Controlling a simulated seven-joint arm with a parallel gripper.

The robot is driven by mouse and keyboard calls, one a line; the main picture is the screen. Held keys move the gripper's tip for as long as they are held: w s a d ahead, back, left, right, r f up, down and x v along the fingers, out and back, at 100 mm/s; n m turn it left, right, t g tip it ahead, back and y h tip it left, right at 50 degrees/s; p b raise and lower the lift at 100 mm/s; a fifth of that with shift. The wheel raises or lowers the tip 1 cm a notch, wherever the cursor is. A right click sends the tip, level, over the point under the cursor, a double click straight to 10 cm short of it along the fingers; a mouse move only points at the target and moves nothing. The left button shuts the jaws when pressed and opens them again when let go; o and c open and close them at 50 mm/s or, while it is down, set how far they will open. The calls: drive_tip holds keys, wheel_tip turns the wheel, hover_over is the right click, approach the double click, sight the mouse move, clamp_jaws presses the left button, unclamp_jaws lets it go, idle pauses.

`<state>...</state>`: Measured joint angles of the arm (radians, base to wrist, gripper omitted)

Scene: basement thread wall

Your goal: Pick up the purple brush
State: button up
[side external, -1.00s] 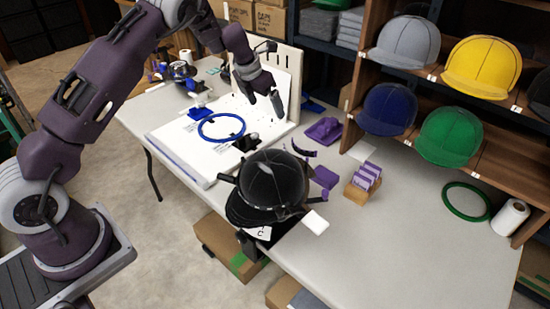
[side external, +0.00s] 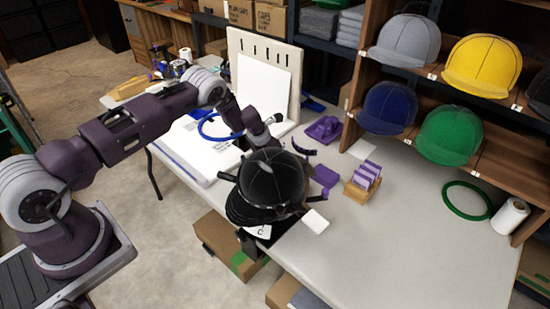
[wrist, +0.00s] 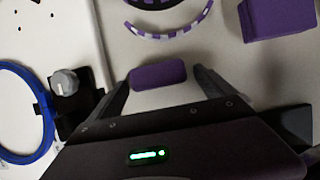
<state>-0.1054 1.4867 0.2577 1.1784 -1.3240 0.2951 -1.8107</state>
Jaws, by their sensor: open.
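In the wrist view a purple, rounded block-like piece (wrist: 158,74), which looks like the brush, lies on the pale table between my fingertips. My gripper (wrist: 162,80) is open, with one finger to either side of the piece and no visible grip on it. In the side view my gripper (side external: 268,135) is low over the table, just behind the black cap (side external: 272,180). I cannot clearly pick out the piece between the fingers in the side view; the cap and gripper cover that area.
A purple, black-and-white curved strip (wrist: 168,32) lies just beyond the fingers. A purple block (wrist: 275,18) is at the upper right. A blue ring (wrist: 22,110) and a black clamp with a grey knob (wrist: 66,84) are on the left. Another purple item (side external: 322,129) lies near the shelf.

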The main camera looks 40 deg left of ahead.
drive_tip(key=shift+c, duration=0.4)
drive_tip(key=c, duration=1.4)
wheel_tip(320, 180, up, 10)
drive_tip(key=shift+r, duration=0.1)
